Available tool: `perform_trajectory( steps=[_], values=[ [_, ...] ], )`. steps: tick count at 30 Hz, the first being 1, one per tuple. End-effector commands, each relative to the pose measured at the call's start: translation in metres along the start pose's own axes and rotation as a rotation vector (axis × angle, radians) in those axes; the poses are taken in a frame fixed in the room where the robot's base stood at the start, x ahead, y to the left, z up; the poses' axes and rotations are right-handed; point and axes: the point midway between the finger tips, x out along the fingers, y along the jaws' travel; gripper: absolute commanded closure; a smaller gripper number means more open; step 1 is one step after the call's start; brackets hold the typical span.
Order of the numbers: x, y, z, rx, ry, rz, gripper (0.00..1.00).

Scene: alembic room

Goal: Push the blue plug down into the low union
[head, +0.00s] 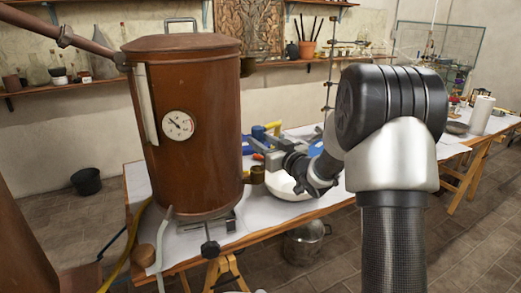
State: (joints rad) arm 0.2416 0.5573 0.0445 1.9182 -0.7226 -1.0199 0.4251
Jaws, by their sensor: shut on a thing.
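The copper boiler (190,120) stands on the table in the head view. The low union (257,174) is a short brass fitting on the boiler's lower right side, with its mouth facing up. My gripper (258,154) reaches in from the right, beside the boiler and just above the union. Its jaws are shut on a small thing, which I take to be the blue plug. The fingers mostly hide the plug, and I cannot tell whether it touches the union or how upright it is.
A white bowl (290,188) sits on the table behind my gripper. Blue and yellow items (260,132) lie behind the fingers. A metal pot (304,243) stands on the floor.

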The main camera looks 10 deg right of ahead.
Motion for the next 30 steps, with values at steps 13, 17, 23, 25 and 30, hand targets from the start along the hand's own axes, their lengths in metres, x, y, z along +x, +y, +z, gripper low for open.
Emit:
perform_trajectory(
  steps=[13,17,23,25,30],
  values=[
    [0.001,0.001,0.031,0.001,0.001,-0.006,0.87],
    [0.001,0.002,0.044,0.001,0.0,-0.005,0.87],
    [0.001,0.002,0.051,0.0,0.001,-0.005,0.87],
    [0.001,0.002,0.051,0.0,0.001,-0.005,0.87],
    [0.001,0.002,0.05,0.0,0.001,-0.005,0.87]
  ],
)
